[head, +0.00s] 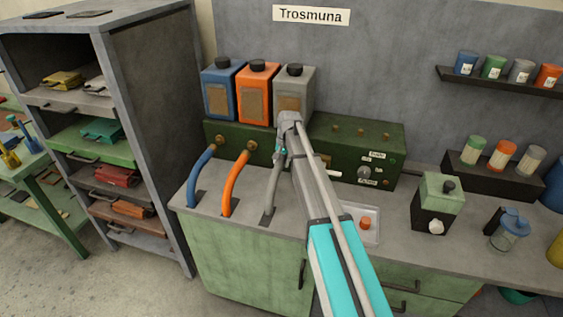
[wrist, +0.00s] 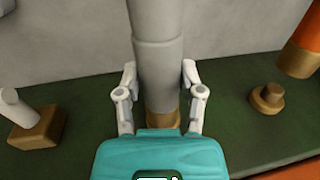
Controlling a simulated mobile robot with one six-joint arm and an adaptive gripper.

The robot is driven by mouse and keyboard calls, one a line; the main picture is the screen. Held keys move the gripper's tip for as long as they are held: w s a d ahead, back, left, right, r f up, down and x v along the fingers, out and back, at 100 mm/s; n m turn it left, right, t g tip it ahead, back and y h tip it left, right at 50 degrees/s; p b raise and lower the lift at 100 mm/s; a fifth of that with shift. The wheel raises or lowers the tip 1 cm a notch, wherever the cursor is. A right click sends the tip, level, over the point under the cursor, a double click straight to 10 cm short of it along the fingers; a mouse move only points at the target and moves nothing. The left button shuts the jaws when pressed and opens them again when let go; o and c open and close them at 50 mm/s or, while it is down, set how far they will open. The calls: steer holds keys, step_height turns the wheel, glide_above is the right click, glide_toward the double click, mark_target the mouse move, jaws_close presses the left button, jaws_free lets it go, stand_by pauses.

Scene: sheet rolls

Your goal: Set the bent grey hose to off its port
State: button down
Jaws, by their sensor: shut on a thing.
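The grey hose (head: 270,195) rises from the bench top to the green port box (head: 340,150) in the head view. My gripper (head: 284,140) is at its upper end and hides much of it. In the wrist view the grey hose (wrist: 158,30) comes down between the two fingers of my gripper (wrist: 159,85), which is shut on it. A brass collar (wrist: 160,105) shows below its grey sleeve. The lower end is hidden by my gripper's body, so I cannot tell whether it touches its port.
The blue hose (head: 198,170) and orange hose (head: 233,182) stand to the left. In the wrist view, a brass stub (wrist: 267,98) is beside the orange hose (wrist: 303,45), and a white lever (wrist: 14,108) is at left. Three canisters (head: 258,92) stand behind.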

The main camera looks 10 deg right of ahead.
mark_target(278, 168)
steer(key=shift+s+a, duration=0.4)
steer(key=shift+s, duration=0.45)
steer(key=shift+s+a, duration=0.35)
steer(key=shift+s, duration=0.45)
steer(key=shift+s+a, duration=0.4)
steer(key=shift+s, duration=0.45)
steer(key=shift+c, duration=1.2)
jaws_free()
steer(key=shift+o, duration=0.2)
steer(key=shift+w, duration=0.2)
